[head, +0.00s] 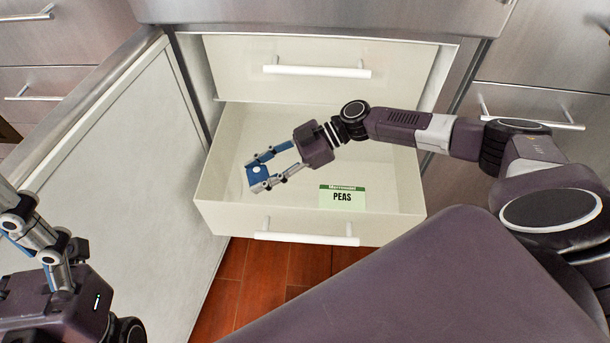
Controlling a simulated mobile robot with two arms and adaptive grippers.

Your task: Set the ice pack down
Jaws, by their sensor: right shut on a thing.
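The ice pack (257,174) is a small blue piece with a pale spot, between the fingertips of my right gripper (257,176). My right gripper is shut on it, over the left part of an open, pale drawer (310,214). I cannot tell whether the pack touches the drawer floor. My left gripper (28,228) is at the lower left edge, away from the drawer and partly cut off by the frame; whether it is open or shut is not clear.
A green packet of peas (342,197) is in the drawer at the front right. Another closed pale drawer front (318,54) with a white handle is behind. A light side panel (110,180) stands left of the drawer. Drawer floor between the pack and peas looks clear.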

